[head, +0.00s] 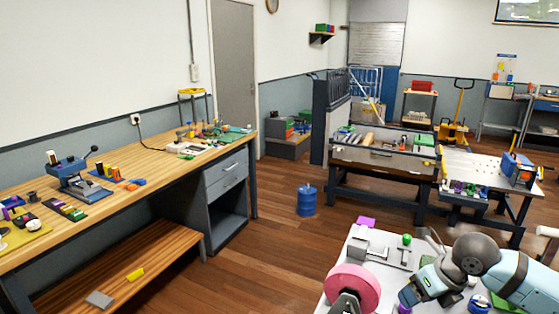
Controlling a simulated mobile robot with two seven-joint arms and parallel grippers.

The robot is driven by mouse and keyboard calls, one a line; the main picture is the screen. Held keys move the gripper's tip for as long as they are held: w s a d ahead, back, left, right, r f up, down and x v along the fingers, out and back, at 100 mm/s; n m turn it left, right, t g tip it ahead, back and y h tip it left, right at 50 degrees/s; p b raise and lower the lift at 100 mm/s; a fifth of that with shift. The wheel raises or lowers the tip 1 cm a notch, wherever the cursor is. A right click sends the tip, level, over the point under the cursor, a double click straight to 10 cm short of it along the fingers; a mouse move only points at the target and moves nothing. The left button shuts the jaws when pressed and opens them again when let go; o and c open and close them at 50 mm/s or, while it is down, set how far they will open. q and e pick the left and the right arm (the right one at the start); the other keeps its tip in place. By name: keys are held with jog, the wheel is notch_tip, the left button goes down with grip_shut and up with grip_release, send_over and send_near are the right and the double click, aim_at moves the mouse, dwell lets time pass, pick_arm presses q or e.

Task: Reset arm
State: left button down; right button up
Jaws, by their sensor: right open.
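My right arm (515,275) comes in at the bottom right, over a light grey worktop (336,262). It bends at a round grey joint and slopes down to the left. My right gripper (406,297) is at its low end, close above the worktop near a pink disc (352,286). It is small and partly hidden by its own wrist, and I see nothing held in it. My left gripper is not in view.
A long wooden bench (120,200) runs along the left wall. A blue drum (307,200) stands on the open wooden floor. Other worktables stand behind.

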jog(key=s+a+r+m+t+y+p, duration=0.25)
jog(key=s+a+m+y, duration=0.2)
jog(key=a+y, duration=0.35)
jog(key=s+a+r+m+t+y+p, duration=0.1)
jog(key=s+a+m+t+y+p, duration=0.2)
jog(key=a+m+y, duration=0.5)
jog(key=s+d+f+m+t+h+p, duration=0.1)
jog(key=s+f+m+h+p, duration=0.1)
jog(key=s+f+m+h, duration=0.4)
jog(key=s+d+f+m+h+p, duration=0.1)
jog(key=s+f+m+h+p, duration=0.2)
jog(key=m, duration=1.4)
jog(key=s+f+h, duration=0.3)
jog(key=f+h, duration=0.4)
jog(key=f, duration=0.2)
jog(key=shift+s+f+t, duration=0.25)
jog(key=shift+s+t, duration=0.1)
jog(key=shift+d, duration=0.1)
